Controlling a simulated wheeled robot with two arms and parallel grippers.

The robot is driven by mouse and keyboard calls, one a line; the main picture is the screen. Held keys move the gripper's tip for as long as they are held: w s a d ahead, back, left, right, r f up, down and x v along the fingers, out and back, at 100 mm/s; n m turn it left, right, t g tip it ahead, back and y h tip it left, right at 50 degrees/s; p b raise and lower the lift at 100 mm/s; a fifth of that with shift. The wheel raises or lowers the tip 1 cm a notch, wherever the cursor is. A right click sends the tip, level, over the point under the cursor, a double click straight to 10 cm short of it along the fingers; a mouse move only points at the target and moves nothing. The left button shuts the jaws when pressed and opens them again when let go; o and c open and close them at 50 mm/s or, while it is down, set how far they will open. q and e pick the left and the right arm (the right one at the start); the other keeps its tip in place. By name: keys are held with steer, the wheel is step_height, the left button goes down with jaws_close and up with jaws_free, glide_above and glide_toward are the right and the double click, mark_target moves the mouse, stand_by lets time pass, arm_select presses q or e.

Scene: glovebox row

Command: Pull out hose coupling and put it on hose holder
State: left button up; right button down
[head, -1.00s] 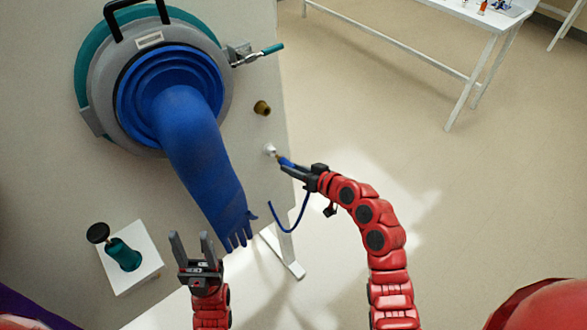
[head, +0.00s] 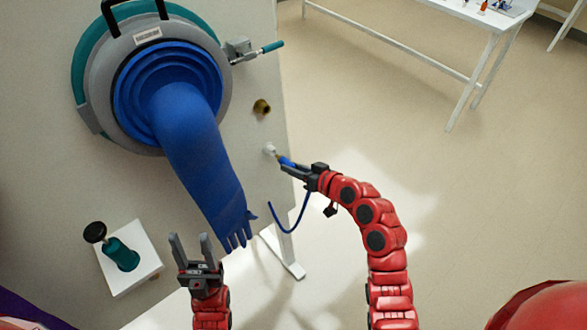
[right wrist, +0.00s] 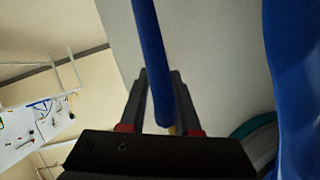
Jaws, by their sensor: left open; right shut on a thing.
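The hose coupling (head: 285,161), blue with a brass tip, points at a small white port (head: 269,149) on the pale panel. Its tip appears to meet the port. My right gripper (head: 287,166) is shut on the coupling, and its blue hose (head: 303,212) hangs in a loop below. In the right wrist view the hose (right wrist: 152,60) runs between the fingers (right wrist: 161,85), with a bit of yellow near their base. A short brass fitting (head: 262,107) sticks out above the port; I cannot tell whether it is the hose holder. My left gripper (head: 190,246) is open and empty.
A long blue glove (head: 200,150) hangs from the round port ring (head: 82,75), close to my left gripper. A teal-handled latch (head: 270,47) sits beside the ring. A teal bottle-like object (head: 121,255) stands on a white block (head: 148,262).

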mark_target(286, 160)
steer(key=shift+b, duration=0.35)
stand_by(0.4)
steer(key=shift+w+a+f+b, duration=0.15)
steer(key=shift+w+a+b, duration=0.75)
steer(key=shift+w, duration=0.35)
stand_by(0.5)
steer(key=c, duration=0.5)
jaws_free()
steer(key=shift+w+a, duration=0.1)
steer(key=shift+c, duration=0.2)
steer(key=b+v, duration=0.3)
steer(key=v, duration=1.4)
steer(key=shift+s, duration=0.2)
